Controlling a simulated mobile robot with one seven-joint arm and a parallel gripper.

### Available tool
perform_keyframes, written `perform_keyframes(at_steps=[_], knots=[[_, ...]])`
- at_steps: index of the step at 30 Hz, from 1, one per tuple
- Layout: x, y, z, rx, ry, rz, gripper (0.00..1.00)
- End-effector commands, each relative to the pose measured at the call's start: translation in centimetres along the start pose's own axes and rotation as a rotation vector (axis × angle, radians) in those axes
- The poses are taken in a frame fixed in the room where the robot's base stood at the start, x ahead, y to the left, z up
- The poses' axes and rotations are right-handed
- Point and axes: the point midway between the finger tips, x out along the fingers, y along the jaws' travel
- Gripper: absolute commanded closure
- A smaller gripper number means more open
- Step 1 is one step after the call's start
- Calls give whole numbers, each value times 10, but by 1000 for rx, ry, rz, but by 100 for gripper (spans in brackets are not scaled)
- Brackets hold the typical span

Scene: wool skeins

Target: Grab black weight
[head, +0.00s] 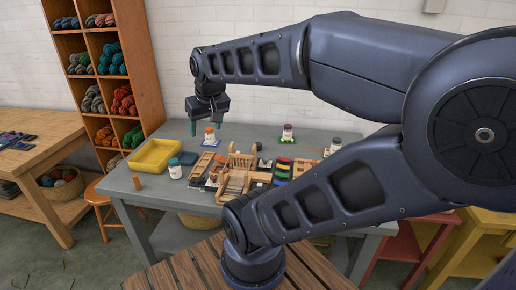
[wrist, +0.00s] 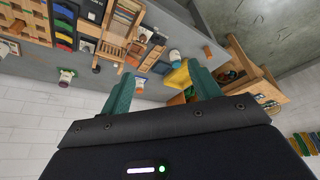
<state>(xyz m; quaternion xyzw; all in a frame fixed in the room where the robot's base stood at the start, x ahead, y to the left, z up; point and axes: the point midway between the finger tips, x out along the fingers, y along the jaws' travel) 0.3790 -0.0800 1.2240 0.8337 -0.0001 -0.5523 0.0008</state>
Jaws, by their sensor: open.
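My gripper (head: 207,129) is open and empty above the back left part of the grey table, with its two green fingers apart. In the wrist view my gripper (wrist: 162,75) shows the same gap, with nothing between the fingers. I cannot pick out the black weight for sure. Small dark items (head: 265,164) lie in the middle of the table, right of a wooden loom-like frame (head: 241,160). Dark squares also show beside that frame in the wrist view, too small to tell apart. My arm hides part of the table's front right.
On the grey table (head: 150,205) stand a yellow tray (head: 154,156), a teal-lidded jar (head: 175,168), an orange-lidded jar (head: 210,136) and a dark red-lidded jar (head: 287,133). A wooden shelf (head: 149,50) with wool skeins rises behind, at the left. The table's front left corner is mostly clear.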

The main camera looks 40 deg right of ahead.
Motion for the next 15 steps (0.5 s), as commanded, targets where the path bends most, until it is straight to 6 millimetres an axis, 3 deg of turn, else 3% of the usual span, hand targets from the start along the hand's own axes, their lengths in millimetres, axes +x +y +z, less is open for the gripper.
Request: perform_keyframes(at_steps=[8,15], knots=[[2,2,-6,14,-3,-4,38],[19,17,-48,107,-16,-22,38]])
